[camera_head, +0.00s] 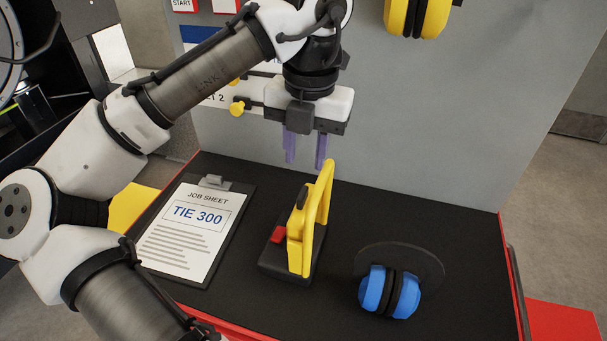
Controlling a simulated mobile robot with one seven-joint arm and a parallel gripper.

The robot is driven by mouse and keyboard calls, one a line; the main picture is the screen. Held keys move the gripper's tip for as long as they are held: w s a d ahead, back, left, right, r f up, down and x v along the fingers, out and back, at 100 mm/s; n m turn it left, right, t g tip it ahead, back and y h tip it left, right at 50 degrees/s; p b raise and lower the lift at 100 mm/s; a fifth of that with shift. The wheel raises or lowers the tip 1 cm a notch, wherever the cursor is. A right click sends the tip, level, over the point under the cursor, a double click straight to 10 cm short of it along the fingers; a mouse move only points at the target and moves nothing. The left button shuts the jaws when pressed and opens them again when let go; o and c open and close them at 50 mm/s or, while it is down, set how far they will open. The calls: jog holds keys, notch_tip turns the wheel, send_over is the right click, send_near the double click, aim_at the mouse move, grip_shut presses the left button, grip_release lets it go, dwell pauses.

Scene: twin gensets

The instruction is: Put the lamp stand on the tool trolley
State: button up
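The tool trolley (460,240) has a black top with red edges and fills the lower middle of the head view. The lamp stand is probably the yellow upright piece (303,235) on a black base with a red part at its left; it stands on the trolley top. My gripper (305,162) points down above and just behind the top of this yellow piece. Its two purple fingers are apart, with nothing visible between them. The right finger's tip is close to the yellow top; I cannot tell whether they touch.
A clipboard with a job sheet (188,230) lies at the left of the trolley top. The right back of the top is clear.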

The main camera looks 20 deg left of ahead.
jog(key=shift+d+r, duration=0.1)
jog(key=shift+r, duration=1.8)
